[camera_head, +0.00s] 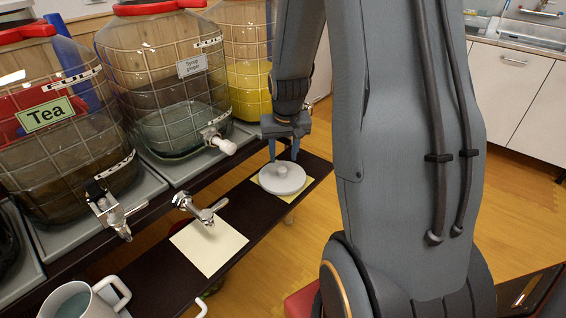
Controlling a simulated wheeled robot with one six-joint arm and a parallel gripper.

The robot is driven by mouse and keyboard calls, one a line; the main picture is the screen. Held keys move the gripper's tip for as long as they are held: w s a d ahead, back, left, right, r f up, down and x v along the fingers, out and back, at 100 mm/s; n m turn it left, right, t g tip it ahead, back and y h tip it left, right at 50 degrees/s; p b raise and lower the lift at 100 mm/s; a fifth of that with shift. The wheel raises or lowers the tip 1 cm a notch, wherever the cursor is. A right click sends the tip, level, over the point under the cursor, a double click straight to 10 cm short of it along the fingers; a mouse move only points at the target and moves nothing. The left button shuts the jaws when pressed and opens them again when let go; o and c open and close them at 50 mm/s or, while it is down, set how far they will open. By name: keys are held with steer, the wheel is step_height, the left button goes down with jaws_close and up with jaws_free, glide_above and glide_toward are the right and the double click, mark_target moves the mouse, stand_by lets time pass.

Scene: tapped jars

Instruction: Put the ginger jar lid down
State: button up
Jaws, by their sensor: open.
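The ginger jar lid (287,184), a pale grey disc with a round knob, lies flat on a yellow square (258,191) on the dark lower shelf. My gripper (283,158) is open and points down just above the lid, its two fingers apart on either side of the knob. I cannot tell whether a fingertip touches the lid. The ginger jar (165,101), a large ribbed glass jar labelled "Syrup ginger" with a white tap, stands on the upper shelf to the left. Its top is cut off by the frame edge.
A tea jar (60,150) with a metal tap stands at left, and a jar of yellow liquid (249,78) stands behind. A chrome tap (201,207) shows over a cream square (207,254) on the lower shelf. A white mug (104,300) is at bottom left. My arm hides much of the right.

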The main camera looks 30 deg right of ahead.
steer(key=s+a+r+g, duration=0.1)
steer(key=s+a+r, duration=0.2)
steer(key=s, duration=0.3)
steer(key=s+a+r+n, duration=0.1)
steer(key=s+a+r, duration=0.3)
steer(key=s, duration=0.3)
steer(key=s+a+r+n+g+y, duration=0.1)
steer(key=s+a+r, duration=0.2)
steer(key=s+a, duration=0.2)
steer(key=shift+s+r+g, duration=0.25)
steer(key=shift+s+g, duration=0.05)
steer(key=shift+s, duration=0.85)
steer(key=shift+a+r+p, duration=0.1)
steer(key=shift+a+p, duration=0.05)
steer(key=shift+p, duration=0.15)
steer(key=a+r+n+p, duration=0.2)
steer(key=a+r+p, duration=0.2)
steer(key=p, duration=0.4)
steer(key=shift+s+a+r, duration=0.15)
steer(key=shift+s+r, duration=0.2)
steer(key=shift+r, duration=0.05)
steer(key=shift+f, duration=0.1)
